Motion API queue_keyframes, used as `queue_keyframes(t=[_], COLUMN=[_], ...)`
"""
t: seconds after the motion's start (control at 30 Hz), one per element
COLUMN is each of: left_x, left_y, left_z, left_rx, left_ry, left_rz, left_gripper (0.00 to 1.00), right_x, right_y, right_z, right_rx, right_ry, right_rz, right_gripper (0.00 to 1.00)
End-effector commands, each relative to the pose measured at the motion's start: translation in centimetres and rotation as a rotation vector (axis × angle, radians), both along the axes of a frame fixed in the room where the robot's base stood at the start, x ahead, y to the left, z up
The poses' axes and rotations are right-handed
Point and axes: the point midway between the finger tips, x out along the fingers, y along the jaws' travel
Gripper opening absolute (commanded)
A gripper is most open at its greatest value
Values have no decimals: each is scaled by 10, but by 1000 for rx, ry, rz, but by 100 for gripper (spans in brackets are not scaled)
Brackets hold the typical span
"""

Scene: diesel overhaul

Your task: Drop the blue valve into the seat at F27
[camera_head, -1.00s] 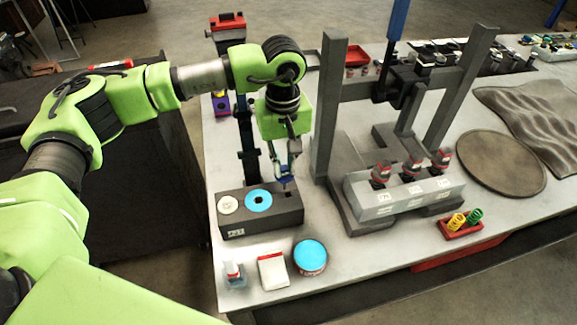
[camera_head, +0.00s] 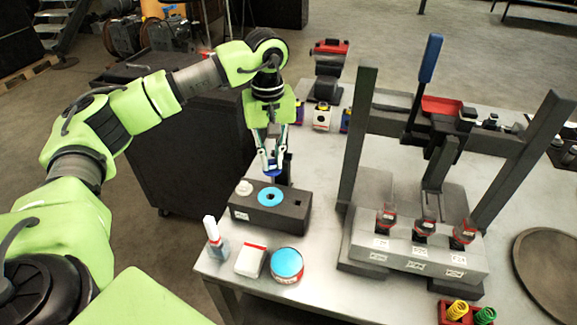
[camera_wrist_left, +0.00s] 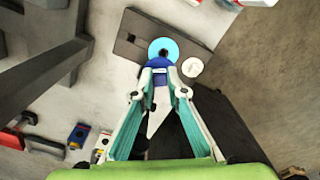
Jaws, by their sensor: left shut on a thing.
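My left gripper (camera_head: 271,166) points down above a dark block (camera_head: 293,209). It is shut on a small blue piece, apparently the blue valve (camera_wrist_left: 158,63), whose shape is mostly hidden by the fingers. The block's top carries a blue ring (camera_head: 271,197) with a dark centre hole and a white round insert (camera_head: 244,188). In the left wrist view the held piece lines up near the blue ring (camera_wrist_left: 163,47); I cannot tell the gap. The block's label is too small to read, so F27 is not identifiable. My right gripper is not in view.
A bottle (camera_head: 217,242), a white box (camera_head: 250,262) and a blue-lidded tin (camera_head: 287,265) stand in front of the block. A press frame (camera_head: 358,150) stands to the right, with a grey labelled block (camera_head: 419,259) holding three red-topped parts. A red spring tray (camera_head: 453,316) is at the front right.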

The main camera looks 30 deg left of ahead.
Motion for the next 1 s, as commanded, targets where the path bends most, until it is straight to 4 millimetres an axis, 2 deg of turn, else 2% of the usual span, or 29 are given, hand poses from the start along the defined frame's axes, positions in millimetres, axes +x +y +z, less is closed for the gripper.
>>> queue_keyframes(t=[0.2, 0.33, 0.47, 0.7, 1.0], left_x=[0, 0, -1, -1, -1], left_y=[2, 2, 2, 3, 2], left_z=[-5, -11, -20, -37, -33], left_rx=[1, 1, 1, 1, 1], left_ry=[1, 1, 1, 1, -1], left_rz=[2, 2, 2, 3, 2], left_gripper=[0, 0, 0, 0, 0], right_x=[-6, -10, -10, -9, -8], right_y=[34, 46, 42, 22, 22], right_z=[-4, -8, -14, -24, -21], right_rx=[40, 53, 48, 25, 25], right_ry=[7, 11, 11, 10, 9], right_rz=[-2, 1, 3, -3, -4], right_gripper=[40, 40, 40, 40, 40])
